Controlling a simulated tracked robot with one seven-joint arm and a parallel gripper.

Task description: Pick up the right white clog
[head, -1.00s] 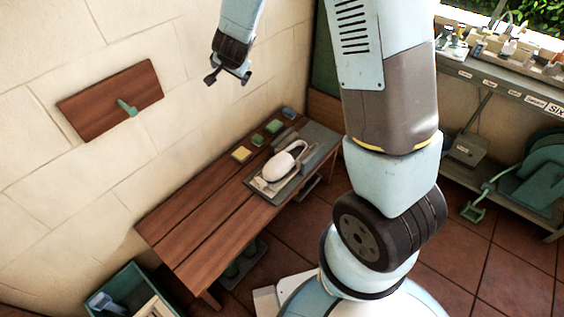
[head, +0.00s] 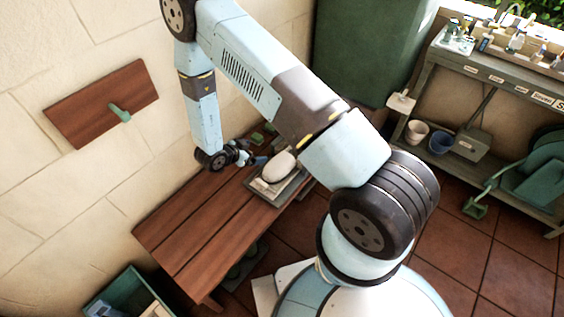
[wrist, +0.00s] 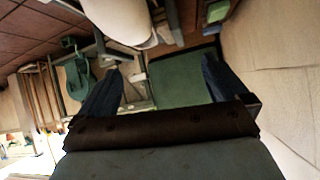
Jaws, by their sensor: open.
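A smooth rounded white clog (head: 279,166) lies on a grey tray (head: 262,187) on the wooden bench, near its far end. I can clearly see only one white clog. It also shows as a large white shape at the top of the wrist view (wrist: 122,16). My gripper (head: 246,155) is just left of the clog, apart from it and low over the bench. In the wrist view its two dark fingers (wrist: 165,88) are spread apart with nothing between them. My wrist hides part of the items behind it.
The wooden bench (head: 190,225) has bare boards toward the near end. A wall runs along its left side, with a brown board and green handle (head: 119,112). A green crate (head: 115,290) stands on the floor at bottom left. A shelf (head: 500,80) stands at right.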

